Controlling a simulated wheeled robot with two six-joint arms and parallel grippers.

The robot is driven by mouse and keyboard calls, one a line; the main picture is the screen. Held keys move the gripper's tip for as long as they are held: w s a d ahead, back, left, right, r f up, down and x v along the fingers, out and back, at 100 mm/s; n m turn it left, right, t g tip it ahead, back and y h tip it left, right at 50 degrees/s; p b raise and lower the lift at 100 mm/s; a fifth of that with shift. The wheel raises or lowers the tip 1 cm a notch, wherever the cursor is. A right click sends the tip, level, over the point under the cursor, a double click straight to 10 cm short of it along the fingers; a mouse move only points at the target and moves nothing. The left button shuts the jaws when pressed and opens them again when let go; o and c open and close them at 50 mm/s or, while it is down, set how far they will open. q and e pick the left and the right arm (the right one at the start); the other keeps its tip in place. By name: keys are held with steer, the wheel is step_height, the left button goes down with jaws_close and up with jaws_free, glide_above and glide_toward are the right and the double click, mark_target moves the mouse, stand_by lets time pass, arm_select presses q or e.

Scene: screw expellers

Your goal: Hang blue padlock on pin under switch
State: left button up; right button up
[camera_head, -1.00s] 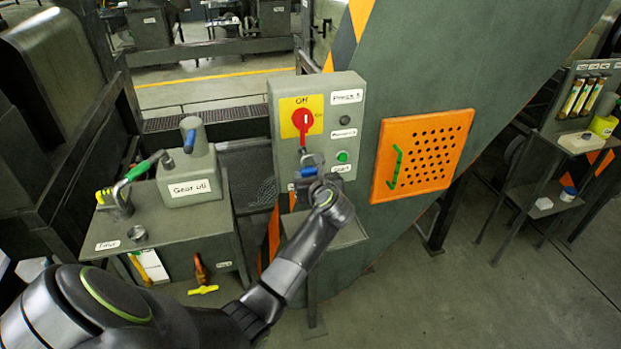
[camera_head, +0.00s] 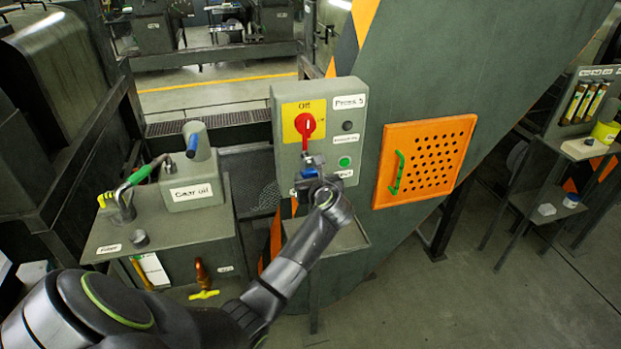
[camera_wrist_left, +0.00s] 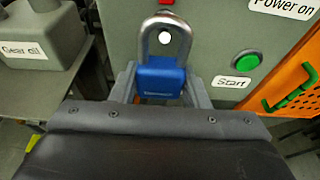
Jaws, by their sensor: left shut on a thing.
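The blue padlock (camera_wrist_left: 160,80) stands upright in the left wrist view, its grey shackle up, between the two fingers of my left gripper (camera_head: 312,180), which is shut on it. In the head view the padlock (camera_head: 308,172) is partly hidden by the gripper, just in front of the control box and below the red switch (camera_head: 305,124) on its yellow plate. The left wrist view shows a small white round spot (camera_wrist_left: 164,38) within the shackle loop, perhaps the pin's end. I cannot tell whether the shackle is around the pin. My right gripper is out of view.
The grey control box (camera_head: 360,115) carries a green start button (camera_head: 344,162) to the right of the padlock. An orange perforated panel (camera_head: 425,160) is further right. A gear oil can (camera_head: 190,170) stands on a bench at left.

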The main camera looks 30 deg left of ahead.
arm_select(q)
steer(key=shift+w+a+b, duration=0.35)
steer(key=shift+w+a, duration=0.5)
steer(key=shift+a, duration=0.15)
steer(key=shift+w+r, duration=0.1)
steer(key=shift+r, duration=0.15)
stand_by(0.4)
steer(key=shift+f+b, duration=0.45)
steer(key=shift+b, duration=0.05)
steer(key=shift+a+f, duration=0.1)
steer(key=shift+f, duration=0.15)
steer(key=shift+f, duration=0.1)
steer(key=o, duration=1)
steer(key=shift+f, duration=0.1)
